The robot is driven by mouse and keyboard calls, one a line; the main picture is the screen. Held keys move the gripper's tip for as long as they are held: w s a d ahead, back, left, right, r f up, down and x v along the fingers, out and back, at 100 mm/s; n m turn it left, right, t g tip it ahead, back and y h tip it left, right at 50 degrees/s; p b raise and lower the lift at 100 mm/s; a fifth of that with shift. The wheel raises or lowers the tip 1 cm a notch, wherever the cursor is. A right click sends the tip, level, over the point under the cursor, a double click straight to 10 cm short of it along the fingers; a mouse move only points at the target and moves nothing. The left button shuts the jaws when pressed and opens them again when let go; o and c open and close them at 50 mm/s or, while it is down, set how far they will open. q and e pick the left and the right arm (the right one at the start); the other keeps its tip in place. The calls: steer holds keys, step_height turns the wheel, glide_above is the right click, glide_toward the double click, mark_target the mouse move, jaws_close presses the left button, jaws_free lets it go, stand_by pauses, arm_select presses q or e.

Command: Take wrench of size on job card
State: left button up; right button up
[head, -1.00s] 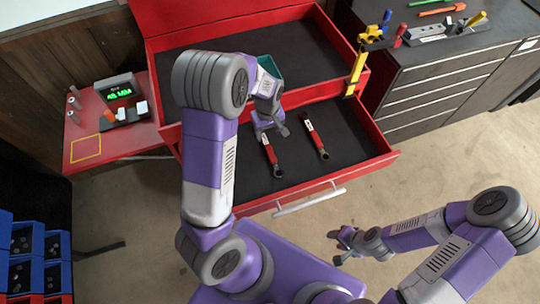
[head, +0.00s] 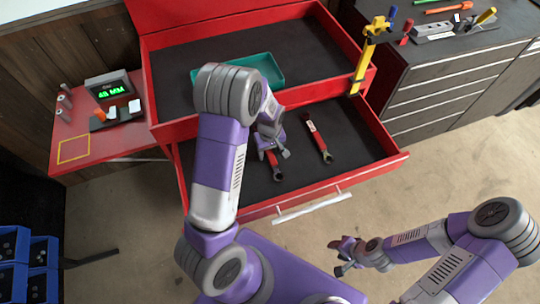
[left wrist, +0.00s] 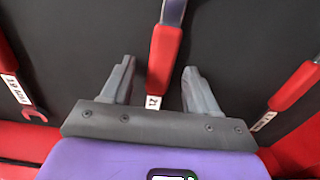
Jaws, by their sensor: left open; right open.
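The job card display (head: 108,88) on the red side shelf shows green characters ending in MM; its number is too small to read surely. In the open lower drawer (head: 230,190) lie red-handled wrenches. My left gripper (head: 274,143) is open just above one wrench (head: 275,165). In the left wrist view its handle (left wrist: 165,55), with a label seeming to read 21, lies between the open fingers (left wrist: 158,78). Another wrench (left wrist: 15,75) lies at left, its label seeming to read 19. A third wrench (left wrist: 296,85) lies at right, label unreadable. My right gripper (head: 342,256) is open and empty.
A teal tray (head: 262,68) sits in the upper drawer, partly behind my left arm. A yellow post tool (head: 362,65) stands at that drawer's right corner. A dark cabinet (head: 440,75) with tools stands at right. A yellow square (head: 74,150) marks bare shelf.

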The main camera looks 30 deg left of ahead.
arm_select(q)
jaws_close()
stand_by(0.4)
